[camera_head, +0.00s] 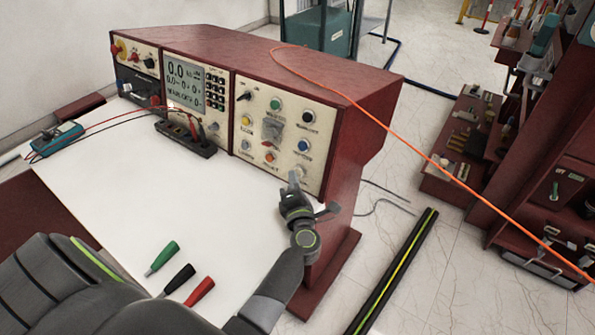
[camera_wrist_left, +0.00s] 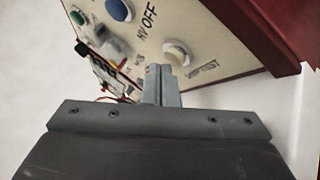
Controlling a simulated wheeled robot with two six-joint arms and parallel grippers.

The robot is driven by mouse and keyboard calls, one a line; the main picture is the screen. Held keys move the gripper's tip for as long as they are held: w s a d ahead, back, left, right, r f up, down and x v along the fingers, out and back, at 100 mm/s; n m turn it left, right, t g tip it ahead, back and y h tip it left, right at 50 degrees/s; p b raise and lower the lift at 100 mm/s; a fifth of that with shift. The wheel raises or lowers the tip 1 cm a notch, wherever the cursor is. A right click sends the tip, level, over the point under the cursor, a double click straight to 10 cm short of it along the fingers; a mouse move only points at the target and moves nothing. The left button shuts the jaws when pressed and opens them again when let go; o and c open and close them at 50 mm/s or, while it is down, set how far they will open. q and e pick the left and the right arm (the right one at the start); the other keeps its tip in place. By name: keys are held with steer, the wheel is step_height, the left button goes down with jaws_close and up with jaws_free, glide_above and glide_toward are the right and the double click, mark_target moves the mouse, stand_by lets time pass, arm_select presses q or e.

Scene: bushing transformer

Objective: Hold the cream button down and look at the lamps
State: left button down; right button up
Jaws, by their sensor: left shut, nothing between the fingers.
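The cream button (camera_wrist_left: 177,53) is on the lower right of the cream panel (camera_head: 288,128), beside lettering that is partly hidden in the left wrist view. My left gripper (camera_head: 293,178) is shut and empty at that corner; in the left wrist view its fingertips (camera_wrist_left: 160,70) are just below and left of the button. I cannot tell whether they touch it. The panel also bears round green (camera_head: 275,104), yellow (camera_head: 246,120), orange (camera_head: 270,157) and blue (camera_head: 303,145) caps. I cannot tell whether any is lit. My right gripper is not in view.
The red console (camera_head: 345,140) stands behind a white worktop (camera_head: 130,200). Green (camera_head: 162,256), black (camera_head: 180,279) and red (camera_head: 200,291) handles lie in front. A multimeter (camera_head: 57,139) with leads is at left. An orange cable (camera_head: 420,150) crosses the right side.

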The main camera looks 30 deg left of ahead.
arm_select(q)
steer(key=shift+s+r, duration=0.1)
steer(key=shift+s, duration=0.35)
steer(key=shift+s+a+r+p, duration=0.1)
steer(key=shift+s+r+p, duration=0.1)
steer(key=shift+s+p, duration=0.35)
steer(key=shift+s+a+r+p, duration=0.1)
steer(key=shift+s+r+p, duration=0.2)
steer(key=shift+s, duration=0.45)
steer(key=shift+s+r+p, duration=0.1)
steer(key=shift+s+p, duration=0.3)
steer(key=shift+s, duration=0.7)
